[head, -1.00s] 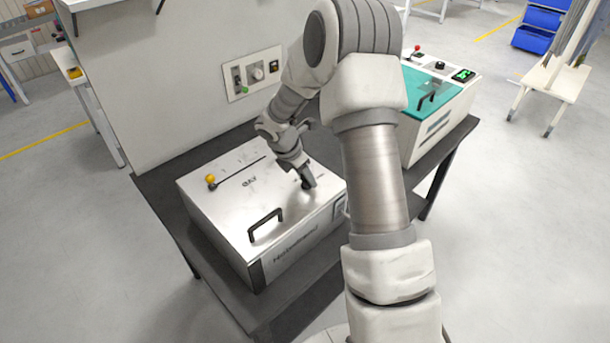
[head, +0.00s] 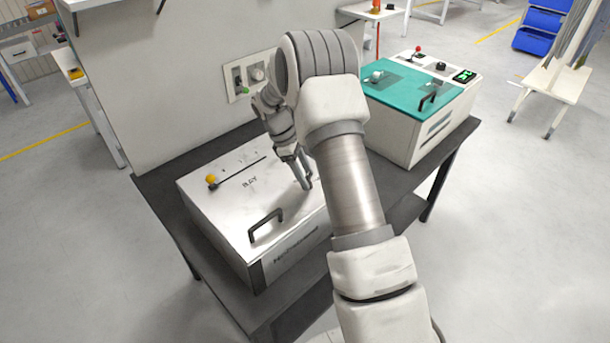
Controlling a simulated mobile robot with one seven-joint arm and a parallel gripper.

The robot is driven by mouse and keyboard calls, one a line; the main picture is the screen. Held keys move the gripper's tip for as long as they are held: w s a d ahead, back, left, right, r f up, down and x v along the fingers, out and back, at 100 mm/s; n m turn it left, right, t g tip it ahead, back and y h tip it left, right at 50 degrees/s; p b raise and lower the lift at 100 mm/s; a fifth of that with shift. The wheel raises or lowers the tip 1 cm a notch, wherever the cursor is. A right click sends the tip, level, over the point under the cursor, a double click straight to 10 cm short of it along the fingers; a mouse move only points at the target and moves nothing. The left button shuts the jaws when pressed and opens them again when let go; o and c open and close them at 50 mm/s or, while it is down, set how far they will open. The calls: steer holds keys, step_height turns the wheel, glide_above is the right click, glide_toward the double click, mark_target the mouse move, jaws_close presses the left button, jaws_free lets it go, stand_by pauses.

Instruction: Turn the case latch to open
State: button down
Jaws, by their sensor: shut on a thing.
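The silver case (head: 215,190) stands on the dark table, its lid down. It has a black bar handle (head: 266,225) near the front edge and a yellow knob (head: 211,180) by a dark slot at the left. My gripper (head: 304,184) points down at the right part of the lid. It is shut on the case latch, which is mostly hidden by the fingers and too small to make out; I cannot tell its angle.
A second case with a teal lid (head: 405,88) stands to the right, with a red-tipped lever and a green display. A wall panel (head: 240,80) with switches is behind the silver case. The dark table's (head: 165,205) left strip is clear.

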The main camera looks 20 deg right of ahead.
steer(key=m+y, duration=0.1)
steer(key=m, duration=0.2)
steer(key=m+g+y, duration=0.1)
steer(key=m, duration=0.3)
steer(key=shift+w+d+g, duration=0.1)
steer(key=shift+w+g, duration=0.05)
steer(key=shift+g, duration=0.15)
steer(key=shift+b, duration=0.3)
steer(key=shift+c, duration=1.3)
jaws_free()
steer(key=v, duration=1.7)
steer(key=shift+w+p, duration=0.2)
steer(key=shift+p, duration=0.15)
steer(key=shift+r, duration=0.15)
